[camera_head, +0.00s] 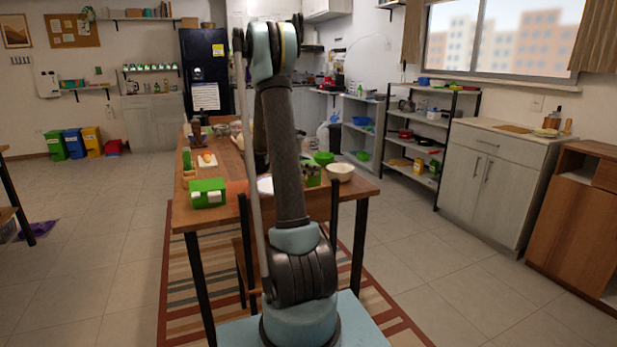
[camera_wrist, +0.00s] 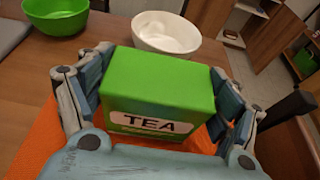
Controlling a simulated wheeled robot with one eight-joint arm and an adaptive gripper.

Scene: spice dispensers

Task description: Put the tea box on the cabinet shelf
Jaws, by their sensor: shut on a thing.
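The tea box is a green box (camera_wrist: 160,80) with a white TEA label, in the middle of the wrist view. My gripper (camera_wrist: 160,68) is shut on it, with a blue-grey finger along each side. The box is over or on an orange cloth (camera_wrist: 35,150); I cannot tell whether it touches it. In the head view my arm mostly hides the gripper, and a green and white patch (camera_head: 314,176) beside it seems to be the box. A brown wooden cabinet (camera_head: 570,225) with open spaces stands at the right edge of the head view.
A white bowl (camera_wrist: 166,33) and green bowl (camera_wrist: 56,14) stand just beyond the box on the wooden table (camera_head: 345,188). Another green and white item (camera_head: 208,193) sits at the table's left corner. A metal shelf rack (camera_head: 420,145) and pale cabinet (camera_head: 495,185) line the right wall. Floor between is clear.

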